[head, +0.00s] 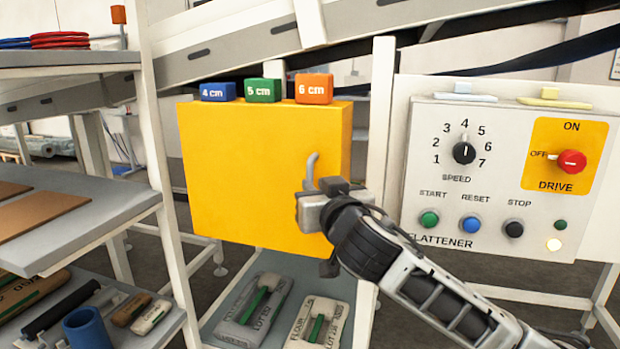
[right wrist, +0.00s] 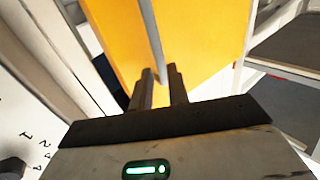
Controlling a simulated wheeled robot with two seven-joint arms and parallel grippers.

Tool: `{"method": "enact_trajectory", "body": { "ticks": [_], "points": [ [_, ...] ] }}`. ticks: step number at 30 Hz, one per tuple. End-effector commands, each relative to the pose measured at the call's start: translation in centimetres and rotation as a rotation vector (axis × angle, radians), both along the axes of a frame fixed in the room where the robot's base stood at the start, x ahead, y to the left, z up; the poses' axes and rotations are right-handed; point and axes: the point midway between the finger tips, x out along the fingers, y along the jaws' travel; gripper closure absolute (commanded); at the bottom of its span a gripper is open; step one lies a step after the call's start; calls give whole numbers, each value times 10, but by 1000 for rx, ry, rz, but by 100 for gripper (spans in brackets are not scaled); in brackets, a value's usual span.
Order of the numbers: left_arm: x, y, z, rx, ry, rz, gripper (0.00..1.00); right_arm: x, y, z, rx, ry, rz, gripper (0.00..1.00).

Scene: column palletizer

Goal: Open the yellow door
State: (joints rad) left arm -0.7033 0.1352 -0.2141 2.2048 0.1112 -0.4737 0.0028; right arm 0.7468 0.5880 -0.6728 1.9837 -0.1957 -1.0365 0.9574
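The yellow door (head: 240,170) is the front of a yellow cabinet in the middle of the head view; it looks closed. Its grey curved handle (head: 310,168) is near the right side, and its top part shows above my right gripper (head: 318,192). In the right wrist view the handle (right wrist: 151,35) runs down between the two dark fingertips (right wrist: 163,84) and fills the narrow gap, so the gripper looks shut on it. The yellow surface (right wrist: 205,40) is just beyond the fingers. The handle's lower part is hidden. My left gripper is not in view.
Blue (head: 218,92), green (head: 263,90) and orange (head: 314,89) labelled blocks sit on top of the cabinet. A control panel (head: 480,130) stands close on the right, a white post (head: 378,120) between. Shelves (head: 85,215) are at left; bags (head: 318,322) lie below.

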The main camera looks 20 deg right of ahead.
Motion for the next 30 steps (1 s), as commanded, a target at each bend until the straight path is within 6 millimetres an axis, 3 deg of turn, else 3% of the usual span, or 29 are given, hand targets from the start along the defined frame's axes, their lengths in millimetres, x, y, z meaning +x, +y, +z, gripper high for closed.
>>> {"method": "enact_trajectory", "body": {
  "ticks": [4, 10, 20, 22, 30],
  "points": [
    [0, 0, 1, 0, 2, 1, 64, 26, 0, 1, 0, 0, -1, 83],
    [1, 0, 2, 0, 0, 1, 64, 43, 0, 0, 0, 0, 1, 83],
    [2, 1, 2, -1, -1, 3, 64, 46, 1, 0, 0, 0, 2, 83],
    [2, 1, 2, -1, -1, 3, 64, 46, 1, 0, 0, 0, 2, 100],
    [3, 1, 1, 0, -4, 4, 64, 46, -1, -1, 0, 0, -11, 100]
  ]
}}
